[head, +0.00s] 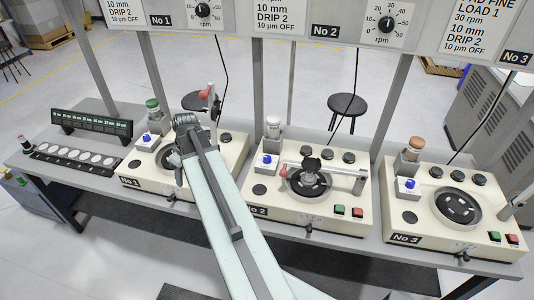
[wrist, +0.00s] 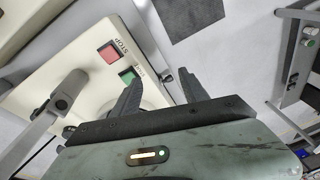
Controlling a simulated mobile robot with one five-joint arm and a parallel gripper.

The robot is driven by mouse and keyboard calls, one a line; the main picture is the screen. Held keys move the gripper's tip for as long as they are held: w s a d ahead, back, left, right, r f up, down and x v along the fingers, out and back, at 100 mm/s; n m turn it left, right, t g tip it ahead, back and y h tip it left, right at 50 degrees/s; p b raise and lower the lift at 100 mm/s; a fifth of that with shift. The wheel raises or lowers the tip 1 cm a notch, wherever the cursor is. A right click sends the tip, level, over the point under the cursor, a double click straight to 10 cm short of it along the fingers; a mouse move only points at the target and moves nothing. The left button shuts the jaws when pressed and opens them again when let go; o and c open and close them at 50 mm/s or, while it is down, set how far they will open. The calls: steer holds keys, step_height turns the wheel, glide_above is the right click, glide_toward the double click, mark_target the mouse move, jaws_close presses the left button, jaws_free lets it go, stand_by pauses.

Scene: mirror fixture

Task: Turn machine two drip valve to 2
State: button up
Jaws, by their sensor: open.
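Machine two (head: 262,198), a cream box labelled No 2, stands mid-bench in the head view. In the wrist view my gripper (wrist: 160,88) is open and empty, near red and green buttons on a cream panel.
Machine one (head: 130,168) is partly hidden by my arm. Machine three (head: 402,225) stands right. Machine two's plate (head: 309,184) has a red-tipped lever over it. Grey posts rise behind the machines. Signs (head: 280,16) hang above; one reads DRIP 2.

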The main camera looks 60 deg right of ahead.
steer(key=s+d+t, duration=0.1)
steer(key=s+d, duration=0.3)
steer(key=d, duration=0.4)
steer(key=s+d, duration=0.3)
steer(key=d, duration=0.5)
steer(key=t, duration=0.2)
glide_toward(268, 157)
steer(key=shift+n+h, duration=0.3)
steer(key=shift+h, duration=0.1)
steer(key=b+x, duration=0.4)
steer(key=x, duration=0.1)
steer(key=b+x, duration=0.2)
steer(key=x, duration=0.1)
steer(key=shift+a+f+b, duration=0.1)
steer(key=shift+a+b, duration=0.3)
steer(key=shift+w+f+b, duration=0.25)
steer(key=shift+f+b, duration=0.1)
steer(key=shift+r, duration=0.1)
steer(key=shift+a, duration=0.1)
jaws_close()
